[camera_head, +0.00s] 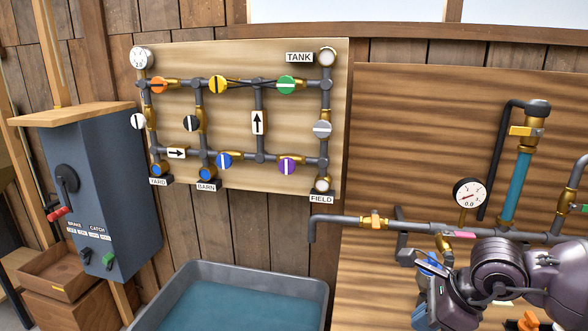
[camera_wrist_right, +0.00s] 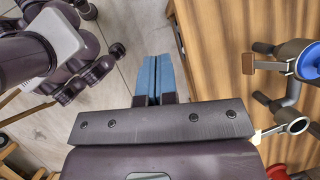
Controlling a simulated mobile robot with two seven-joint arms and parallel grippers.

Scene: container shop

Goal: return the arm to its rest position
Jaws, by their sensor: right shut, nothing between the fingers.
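My right arm comes in from the lower right in the head view. Its gripper (camera_head: 428,266) is in front of the wooden panel, below the pipework, and is partly hidden by its own wrist. In the right wrist view the two blue fingers of the gripper (camera_wrist_right: 153,76) lie together with nothing between them, above the floor beside the edge of a wooden surface. My left gripper cannot be made out in either view.
A pipe run with a gauge (camera_head: 470,194) and a teal tube (camera_head: 517,188) is close to my right arm. A grey water trough (camera_head: 258,268) stands left of the arm.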

